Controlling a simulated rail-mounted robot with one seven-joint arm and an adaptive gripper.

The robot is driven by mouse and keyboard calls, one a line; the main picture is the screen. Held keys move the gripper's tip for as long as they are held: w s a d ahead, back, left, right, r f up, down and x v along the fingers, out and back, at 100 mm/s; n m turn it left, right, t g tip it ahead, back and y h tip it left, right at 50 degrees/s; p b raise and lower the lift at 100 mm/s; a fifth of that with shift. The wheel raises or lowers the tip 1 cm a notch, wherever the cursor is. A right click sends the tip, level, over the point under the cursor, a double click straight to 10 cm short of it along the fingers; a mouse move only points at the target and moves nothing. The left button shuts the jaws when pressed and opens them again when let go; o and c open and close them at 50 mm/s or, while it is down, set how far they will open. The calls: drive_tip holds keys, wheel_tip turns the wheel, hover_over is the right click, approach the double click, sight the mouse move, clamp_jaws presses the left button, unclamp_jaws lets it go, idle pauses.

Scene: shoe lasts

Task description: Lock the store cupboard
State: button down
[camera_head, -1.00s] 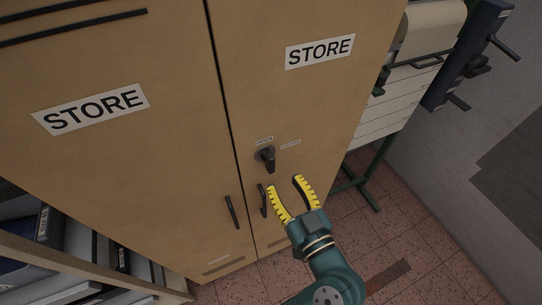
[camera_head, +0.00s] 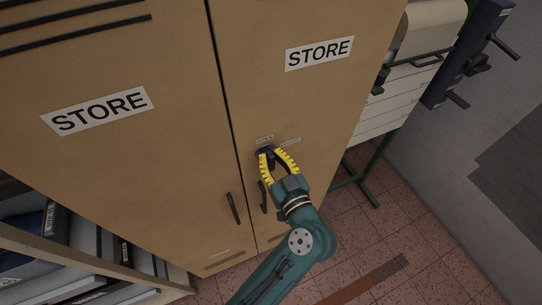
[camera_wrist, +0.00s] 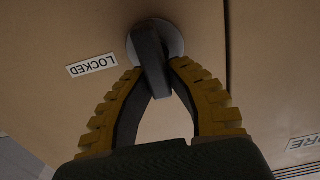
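The tan store cupboard (camera_head: 180,160) has two closed doors with STORE labels. A dark turn knob (camera_head: 270,150) sits on the right door, with an OPEN label (camera_head: 264,138) above and a LOCKED label (camera_head: 290,141) to its right. My gripper (camera_head: 271,154) is at the knob, its yellow fingers closed in around it. In the wrist view, the knob's bar (camera_wrist: 152,65) stands between the fingertips, which appear to touch both its sides. The LOCKED label (camera_wrist: 91,65) is upside down at left there. The bar does not point at it. The OPEN label is not visible there.
Two dark door handles (camera_head: 233,208) are just below and left of my gripper. Shelves with binders (camera_head: 60,220) stand at lower left. A white drawer unit on a green stand (camera_head: 385,115) is at right. Tiled floor (camera_head: 400,235) at lower right is open.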

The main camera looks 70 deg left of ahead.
drive_tip(key=shift+m, duration=0.3)
drive_tip(key=m, duration=0.4)
drive_tip(key=shift+w+f, duration=0.1)
drive_tip(key=shift+w, duration=0.3)
drive_tip(key=m, duration=0.1)
drive_tip(key=m+p, duration=0.1)
drive_tip(key=m, duration=0.1)
drive_tip(key=m+p, duration=0.1)
drive_tip(key=m, duration=0.1)
drive_tip(key=shift+w+f, duration=0.15)
drive_tip(key=shift+w, duration=0.15)
drive_tip(key=shift+w+f+m+p, duration=0.1)
drive_tip(key=shift+f+m+p, duration=0.15)
drive_tip(key=shift+m+p, duration=0.8)
drive_tip(key=shift+w+f+m+p, duration=0.15)
drive_tip(key=shift+m+p, duration=0.3)
drive_tip(key=shift+m, duration=1.25)
drive_tip(key=shift+f+m+p, duration=0.3)
drive_tip(key=shift+m+p, duration=0.45)
drive_tip(key=shift+m, duration=0.6)
drive_tip(key=shift+f, duration=0.1)
drive_tip(key=c, duration=1)
unclamp_jaws()
drive_tip(key=shift+a, duration=0.1)
